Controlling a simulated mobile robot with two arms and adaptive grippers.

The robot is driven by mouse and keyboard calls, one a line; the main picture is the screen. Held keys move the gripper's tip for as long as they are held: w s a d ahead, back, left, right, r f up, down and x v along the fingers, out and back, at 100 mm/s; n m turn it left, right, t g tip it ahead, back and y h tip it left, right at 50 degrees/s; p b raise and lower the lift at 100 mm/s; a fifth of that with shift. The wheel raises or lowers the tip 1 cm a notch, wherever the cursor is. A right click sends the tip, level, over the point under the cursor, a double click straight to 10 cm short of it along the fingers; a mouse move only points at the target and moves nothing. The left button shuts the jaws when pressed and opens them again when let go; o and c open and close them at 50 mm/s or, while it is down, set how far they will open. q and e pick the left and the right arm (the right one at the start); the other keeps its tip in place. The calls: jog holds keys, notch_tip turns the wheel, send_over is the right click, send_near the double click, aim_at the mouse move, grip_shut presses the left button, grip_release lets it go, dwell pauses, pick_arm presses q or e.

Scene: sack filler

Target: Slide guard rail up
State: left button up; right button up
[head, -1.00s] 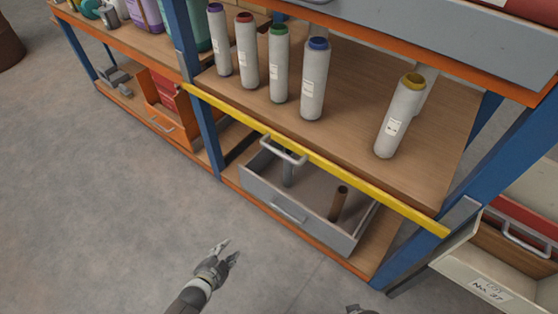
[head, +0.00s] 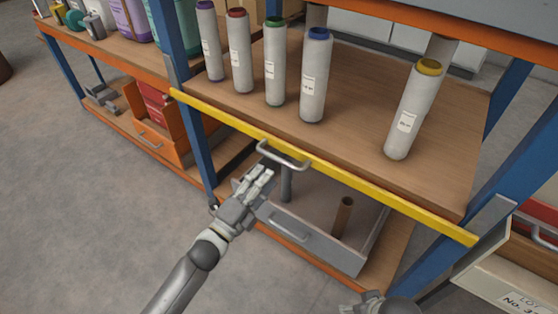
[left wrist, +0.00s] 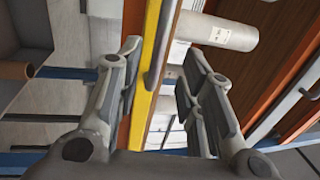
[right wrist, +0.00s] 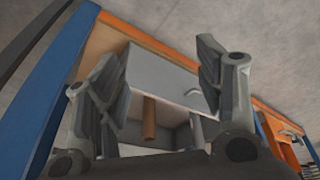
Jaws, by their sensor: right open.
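The yellow guard rail (head: 370,187) runs along the front edge of the wooden shelf in the head view, between two blue posts. A grey handle (head: 283,155) sticks out from its front, left of the middle. My left gripper (head: 265,175) is just below and in front of this handle. In the left wrist view the open left fingers (left wrist: 160,75) have the rail (left wrist: 148,60) in view between them; I cannot tell whether they touch the handle. My right gripper (right wrist: 158,70) is open and empty; it shows only partly at the bottom of the head view (head: 368,302).
Several white cylinders with coloured tops stand on the shelf (head: 350,130) behind the rail. An open grey drawer (head: 310,240) holding upright tubes is below it. An orange bin (head: 160,140) is at left. A cream box (head: 500,285) stands at right. Free floor lies in front.

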aim_at(279, 158)
pick_arm(q)
jog(key=shift+b+x, duration=0.35)
jog(key=shift+x, duration=3.45)
pick_arm(e)
jog(key=shift+w+v, duration=0.1)
jog(key=shift+v, duration=0.7)
jog(key=shift+w+v, duration=0.15)
jog(key=shift+v, duration=0.65)
pick_arm(q)
jog(key=shift+f, duration=0.1)
grip_shut()
pick_arm(e)
jog(key=shift+r, duration=0.1)
